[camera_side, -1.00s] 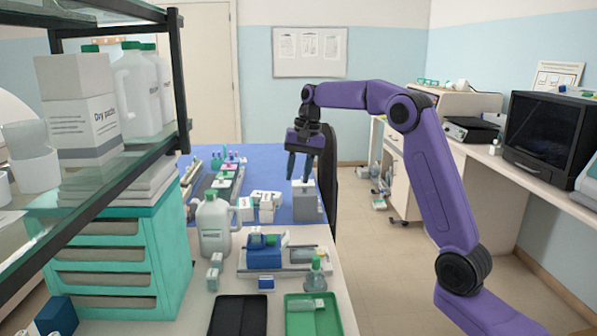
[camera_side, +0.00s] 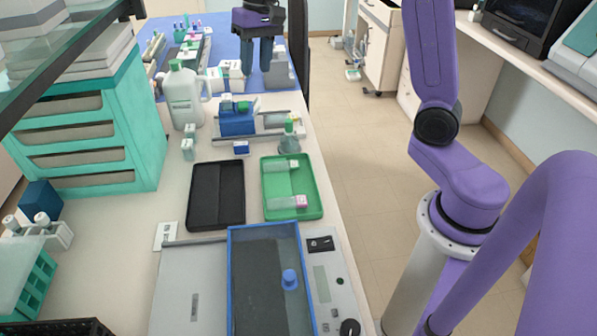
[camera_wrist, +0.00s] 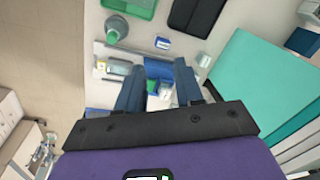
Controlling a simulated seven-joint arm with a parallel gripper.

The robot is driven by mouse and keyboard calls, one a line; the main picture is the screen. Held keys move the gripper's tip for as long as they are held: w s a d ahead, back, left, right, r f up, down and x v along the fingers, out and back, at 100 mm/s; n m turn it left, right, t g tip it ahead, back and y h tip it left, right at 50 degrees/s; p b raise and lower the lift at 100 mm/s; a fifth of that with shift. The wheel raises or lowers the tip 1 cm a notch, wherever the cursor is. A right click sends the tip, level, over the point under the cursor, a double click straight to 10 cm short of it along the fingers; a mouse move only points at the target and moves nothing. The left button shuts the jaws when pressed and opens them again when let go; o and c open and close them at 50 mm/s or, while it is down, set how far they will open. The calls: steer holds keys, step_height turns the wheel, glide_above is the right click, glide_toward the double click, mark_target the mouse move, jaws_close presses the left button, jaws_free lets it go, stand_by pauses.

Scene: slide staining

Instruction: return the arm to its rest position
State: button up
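My gripper (camera_side: 258,62) hangs fingers-down over the far part of the bench in the side view, near a grey block-shaped device (camera_side: 279,70). In the wrist view my gripper (camera_wrist: 158,90) has its two blue-grey fingers apart, with nothing held between them. A blue block (camera_wrist: 158,68) on the bench shows beyond and between the fingers. The same blue block (camera_side: 238,122) stands on a pale tray in the side view. My arm's upper part is cut off by the top of the side view.
A green tray (camera_side: 310,207) holds slides or small holders, beside a black tray (camera_side: 218,220). A blue-framed bath (camera_side: 262,232) stands in front. A white jug (camera_side: 183,98), teal drawers (camera_side: 88,150) and a glass shelf (camera_side: 60,40) line the left. Open floor lies right of the bench.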

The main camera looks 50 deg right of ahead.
steer(key=s+a+f+n, duration=0.2)
steer(key=s+a+n, duration=0.2)
steer(key=s, duration=0.5)
steer(key=s+a+f+n, duration=0.2)
steer(key=s+a+n, duration=0.15)
steer(key=s, duration=0.55)
steer(key=s+d+f+n, duration=0.1)
steer(key=s+f+n, duration=0.1)
steer(key=s+n, duration=0.2)
steer(key=s+d+f+n+h, duration=0.1)
steer(key=s+d+f+n, duration=0.1)
steer(key=s, duration=0.8)
steer(key=shift+d+f+n+g, duration=0.3)
steer(key=shift+f+n, duration=0.3)
steer(key=shift+n, duration=0.55)
